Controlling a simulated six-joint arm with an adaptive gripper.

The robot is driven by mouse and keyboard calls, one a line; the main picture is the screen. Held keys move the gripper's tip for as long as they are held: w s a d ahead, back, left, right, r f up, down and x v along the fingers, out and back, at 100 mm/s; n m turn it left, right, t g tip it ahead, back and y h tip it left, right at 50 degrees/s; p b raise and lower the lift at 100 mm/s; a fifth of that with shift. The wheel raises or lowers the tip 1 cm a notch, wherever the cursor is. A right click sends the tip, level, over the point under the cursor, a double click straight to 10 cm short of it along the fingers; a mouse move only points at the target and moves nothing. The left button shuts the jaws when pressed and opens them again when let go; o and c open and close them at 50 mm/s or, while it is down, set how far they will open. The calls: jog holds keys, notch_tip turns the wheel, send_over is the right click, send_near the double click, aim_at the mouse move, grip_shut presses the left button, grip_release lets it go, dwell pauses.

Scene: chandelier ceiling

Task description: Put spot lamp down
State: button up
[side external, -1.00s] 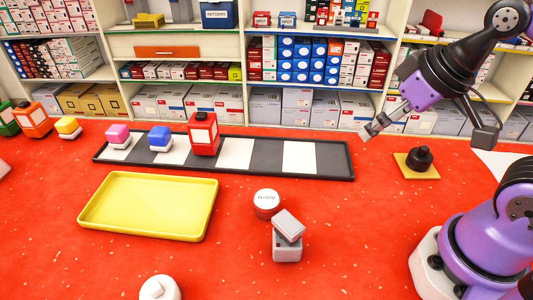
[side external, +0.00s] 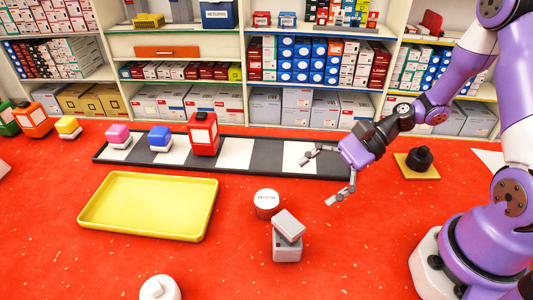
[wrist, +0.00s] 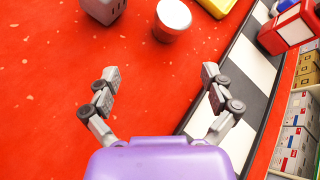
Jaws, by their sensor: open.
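No thing in view is labelled as a spot lamp. The closest match is a small grey block with a lighter, tilted grey head (side external: 287,236), standing on the red floor at lower centre. Its lower part also shows at the top left of the wrist view (wrist: 103,8). My gripper (side external: 319,180) is open and empty, with its fingers spread. It is above the red floor near the right end of the striped strip, behind and to the right of the grey block and apart from it. In the wrist view the space between the fingers (wrist: 161,78) is bare floor.
A round red can with a white top (side external: 266,198) stands beside the grey block. A yellow tray (side external: 150,233) lies left. The black-and-white strip (side external: 268,155) bears a red lantern-like thing (side external: 203,134). A black knob (side external: 420,158) sits on a tan plate at right.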

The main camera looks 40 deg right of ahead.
aim_at(279, 196)
jog(key=m, duration=0.1)
jog(key=m+t+y, duration=0.1)
jog(key=shift+w+f+m, duration=0.15)
jog(key=shift+w+m, duration=0.15)
jog(key=shift+m, duration=0.1)
jog(key=shift+t, duration=0.3)
jog(key=x, duration=0.5)
jog(key=shift+a, duration=0.15)
jog(key=x, duration=0.2)
jog(key=r+x, duration=0.1)
jog(key=x, duration=0.2)
jog(key=shift+s+a, duration=0.1)
jog(key=shift+a, duration=0.15)
jog(key=c, duration=1.4)
notch_tip(279, 196, up, 9)
jog(key=shift+r, duration=0.1)
jog(key=w+r+m+t+h, duration=0.2)
jog(key=w+m+t, duration=0.2)
jog(key=w, duration=0.4)
jog(key=shift+m, duration=0.3)
jog(key=w+d+f, duration=0.4)
jog(key=w+d, duration=0.1)
jog(key=w+d+f, duration=0.2)
jog(key=w+d, duration=0.1)
jog(key=shift+w, duration=0.1)
jog(key=shift+w+d+f, duration=0.15)
jog(key=shift+d+f, duration=0.05)
jog(key=shift+d, duration=0.1)
jog(key=shift+w+d+f, duration=0.1)
jog(key=shift+f, duration=1.95)
